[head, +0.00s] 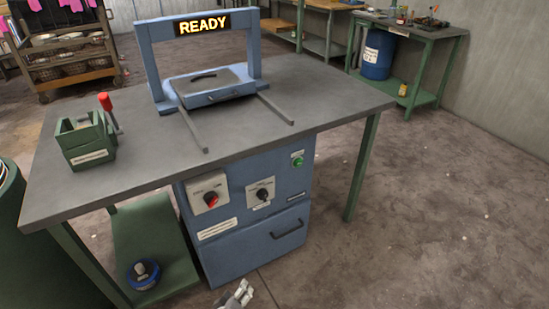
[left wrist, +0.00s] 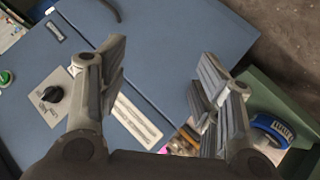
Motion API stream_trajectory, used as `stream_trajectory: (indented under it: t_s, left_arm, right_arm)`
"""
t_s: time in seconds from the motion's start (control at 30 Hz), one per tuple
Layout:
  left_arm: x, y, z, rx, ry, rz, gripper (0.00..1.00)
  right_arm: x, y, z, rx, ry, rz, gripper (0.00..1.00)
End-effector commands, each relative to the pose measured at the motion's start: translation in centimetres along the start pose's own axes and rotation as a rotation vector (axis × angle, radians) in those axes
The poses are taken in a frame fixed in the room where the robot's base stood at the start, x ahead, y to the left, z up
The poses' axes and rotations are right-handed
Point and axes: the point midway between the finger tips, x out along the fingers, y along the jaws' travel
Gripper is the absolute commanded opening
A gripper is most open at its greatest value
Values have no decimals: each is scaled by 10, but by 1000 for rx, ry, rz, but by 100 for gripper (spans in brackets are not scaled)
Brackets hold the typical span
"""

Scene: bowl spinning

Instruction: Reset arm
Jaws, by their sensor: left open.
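My left gripper (head: 238,294) shows at the bottom edge of the head view, in front of the blue cabinet (head: 250,245) under the table. The left wrist view also shows this gripper (left wrist: 162,55), with its two grey fingers wide apart and nothing between them. The blue cabinet front (left wrist: 190,35) lies beyond the fingers, with a black knob (left wrist: 52,94) to their left. My right gripper is in neither view.
A grey table (head: 330,100) carries a blue frame with a lit READY sign (head: 203,23) and a green box (head: 86,140) with a red-handled lever (head: 107,105). A blue round object (head: 143,274) sits on the low green shelf. Floor to the right is clear.

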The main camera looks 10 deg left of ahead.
Motion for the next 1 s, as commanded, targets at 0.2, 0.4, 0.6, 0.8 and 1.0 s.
stream_trajectory:
  t_s: [0.2,0.4,0.6,0.8,1.0]
  left_arm:
    - [-14,-11,15,59,-52,-26,59]
    - [-66,-54,64,266,-229,-99,59]
    - [-136,-107,113,496,-443,-168,59]
    - [-219,-161,150,715,-664,-219,59]
    - [-285,-199,169,873,-831,-243,59]
  right_arm:
    - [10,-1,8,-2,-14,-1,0]
    - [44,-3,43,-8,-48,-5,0]
    - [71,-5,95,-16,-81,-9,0]
    - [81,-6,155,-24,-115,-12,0]
    - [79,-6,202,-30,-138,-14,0]
